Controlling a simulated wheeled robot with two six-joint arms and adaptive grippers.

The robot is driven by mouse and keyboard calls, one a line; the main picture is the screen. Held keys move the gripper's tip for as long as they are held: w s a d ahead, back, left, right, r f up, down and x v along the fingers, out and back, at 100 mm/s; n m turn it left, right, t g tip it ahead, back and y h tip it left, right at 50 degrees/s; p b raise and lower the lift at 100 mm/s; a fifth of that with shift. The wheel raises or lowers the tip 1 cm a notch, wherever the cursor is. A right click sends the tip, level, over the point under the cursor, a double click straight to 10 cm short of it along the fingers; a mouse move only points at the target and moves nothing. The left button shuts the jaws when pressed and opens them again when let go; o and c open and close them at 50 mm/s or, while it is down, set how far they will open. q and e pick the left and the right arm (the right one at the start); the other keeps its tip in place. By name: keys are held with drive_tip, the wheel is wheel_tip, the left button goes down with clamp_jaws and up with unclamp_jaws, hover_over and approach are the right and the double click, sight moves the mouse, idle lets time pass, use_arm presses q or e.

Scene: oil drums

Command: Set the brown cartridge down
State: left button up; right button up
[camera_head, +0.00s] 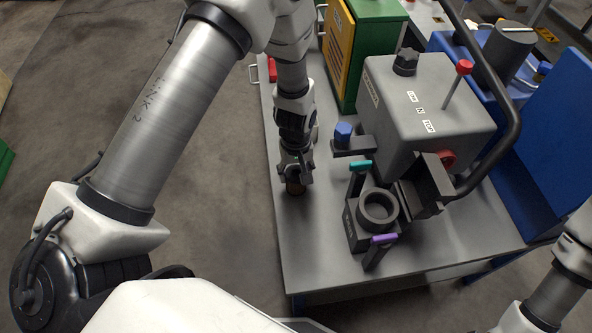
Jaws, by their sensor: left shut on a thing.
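The brown cartridge (295,188) shows just below my left gripper (295,172), at the left part of the grey table top (300,235). My left gripper points down and is shut on the cartridge. Its fingers hide the cartridge's upper part. The cartridge's lower end is at or close to the table surface; I cannot tell whether it touches. Of my right arm only a link shows at the lower right; its gripper is out of view.
Right of the cartridge stands a grey machine (425,105) with a round dark cup (377,210), a teal lever (360,166) and a purple lever (383,240). A green and yellow cabinet (362,50) stands behind. The table's front left is clear.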

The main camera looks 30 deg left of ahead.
sight(296, 172)
use_arm(q)
drive_tip(key=shift+s+d, duration=0.1)
drive_tip(key=o, duration=1.2)
drive_tip(key=shift+f, duration=0.1)
wheel_tip(296, 172, up, 12)
drive_tip(key=shift+r+b, duration=0.2)
drive_tip(key=shift+b, duration=0.35)
